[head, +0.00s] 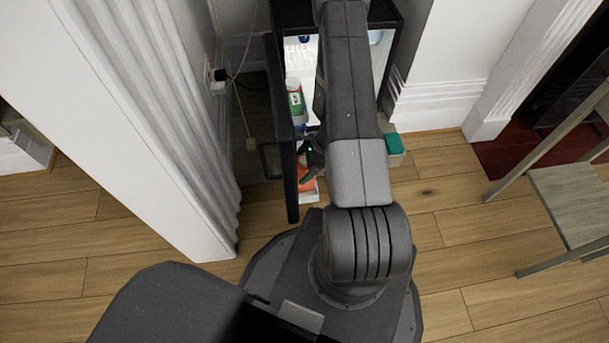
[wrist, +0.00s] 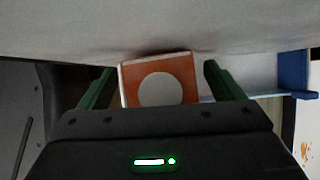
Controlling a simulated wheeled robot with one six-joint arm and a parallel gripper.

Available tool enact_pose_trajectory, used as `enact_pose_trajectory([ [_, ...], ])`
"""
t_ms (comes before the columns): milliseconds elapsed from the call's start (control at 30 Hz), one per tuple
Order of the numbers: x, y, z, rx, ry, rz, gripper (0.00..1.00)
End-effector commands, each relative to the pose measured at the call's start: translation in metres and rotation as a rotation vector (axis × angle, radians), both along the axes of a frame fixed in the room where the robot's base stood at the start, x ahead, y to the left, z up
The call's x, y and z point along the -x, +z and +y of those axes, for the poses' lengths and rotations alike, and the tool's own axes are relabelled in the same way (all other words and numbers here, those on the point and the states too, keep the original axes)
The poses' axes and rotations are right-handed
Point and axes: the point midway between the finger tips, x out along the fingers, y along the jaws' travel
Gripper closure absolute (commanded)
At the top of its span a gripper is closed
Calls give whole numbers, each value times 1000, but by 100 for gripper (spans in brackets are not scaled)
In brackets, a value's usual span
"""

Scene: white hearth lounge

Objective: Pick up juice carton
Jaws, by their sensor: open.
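The juice carton (wrist: 160,80) looks like an orange-brown box face with a large pale circle and light edges. In the wrist view it stands between the two green fingers of my gripper (wrist: 161,72), with gaps on both sides. My gripper is open and does not appear to touch it. In the head view my arm hides much of the gripper, which sits by the open fridge door (head: 292,187). An orange item (head: 306,182) shows low beside the door there; I cannot tell whether it is the same carton.
A green-labelled bottle (head: 296,101) stands at the fridge door. The fridge (head: 290,15) is open and lit inside. A blue part (wrist: 293,82) shows at right in the wrist view. A teal-topped box (head: 394,145) sits right of the fridge. A chair (head: 568,200) stands farther right; wooden floor between is clear.

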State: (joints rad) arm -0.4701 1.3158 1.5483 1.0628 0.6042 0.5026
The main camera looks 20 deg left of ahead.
Motion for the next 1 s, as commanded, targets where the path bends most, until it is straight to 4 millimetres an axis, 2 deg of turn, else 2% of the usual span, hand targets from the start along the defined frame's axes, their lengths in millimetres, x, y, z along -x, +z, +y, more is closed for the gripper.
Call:
enact_pose_trajectory([
  [33,1,-6,2,0,1,0,13],
  [267,2,-6,3,0,0,-2,13],
  [700,1,-6,3,0,0,-2,99],
  [1000,1,-3,3,0,0,-2,99],
])
